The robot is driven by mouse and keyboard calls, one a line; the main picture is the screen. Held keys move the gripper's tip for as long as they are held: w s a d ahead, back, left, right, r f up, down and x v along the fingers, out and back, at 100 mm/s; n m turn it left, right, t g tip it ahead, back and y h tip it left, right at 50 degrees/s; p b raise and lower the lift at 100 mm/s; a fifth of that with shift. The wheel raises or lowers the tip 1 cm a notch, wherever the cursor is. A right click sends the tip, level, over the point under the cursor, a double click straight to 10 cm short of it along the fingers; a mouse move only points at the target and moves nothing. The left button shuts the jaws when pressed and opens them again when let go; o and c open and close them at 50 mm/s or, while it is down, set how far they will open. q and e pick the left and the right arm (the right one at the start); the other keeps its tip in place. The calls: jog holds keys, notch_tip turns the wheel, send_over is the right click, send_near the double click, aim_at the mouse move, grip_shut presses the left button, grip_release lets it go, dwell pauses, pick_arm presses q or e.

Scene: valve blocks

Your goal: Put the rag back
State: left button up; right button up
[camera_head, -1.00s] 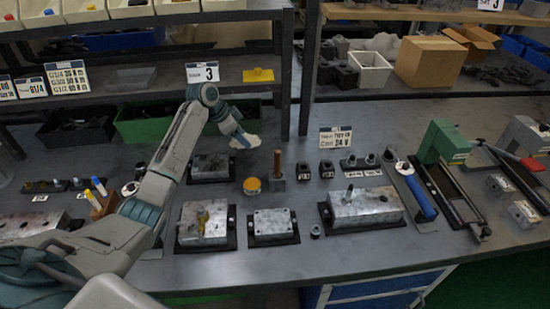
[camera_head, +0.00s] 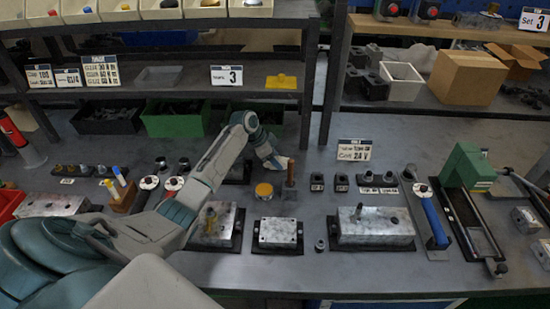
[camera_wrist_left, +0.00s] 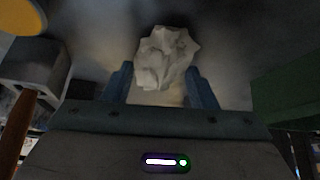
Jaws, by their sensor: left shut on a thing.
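The rag (camera_wrist_left: 166,58) is a crumpled off-white cloth. In the left wrist view it sits between the two blue fingers of my left gripper (camera_wrist_left: 162,88), which is shut on it. In the head view my left gripper (camera_head: 272,158) is over the bench, just behind an orange-topped tin (camera_head: 264,190) and a brown upright handle (camera_head: 291,172). Only a small pale part at the gripper's tip shows there. Whether the rag touches the bench is unclear. My right gripper is out of view.
Metal valve blocks (camera_head: 278,233) stand in front of the tin. A green bin (camera_head: 176,120) and a black bin (camera_head: 108,118) are at the back, below a shelf (camera_head: 200,83). Small black parts (camera_head: 341,182) stand to the right. A shelf post (camera_head: 331,85) rises behind.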

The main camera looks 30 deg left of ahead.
pick_arm(q)
jog(key=shift+f, duration=0.4)
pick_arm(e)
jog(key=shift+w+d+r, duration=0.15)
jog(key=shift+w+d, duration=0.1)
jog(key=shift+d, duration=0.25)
pick_arm(q)
jog(key=o, duration=1)
jog(key=shift+c, duration=0.2)
jog(key=shift+s+a+r, duration=0.15)
jog(key=shift+r, duration=0.05)
jog(key=b+v, duration=0.2)
jog(key=v, duration=0.9)
jog(key=shift+r, duration=0.25)
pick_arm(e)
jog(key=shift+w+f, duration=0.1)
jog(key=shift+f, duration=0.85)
pick_arm(q)
jog(key=shift+s, duration=0.1)
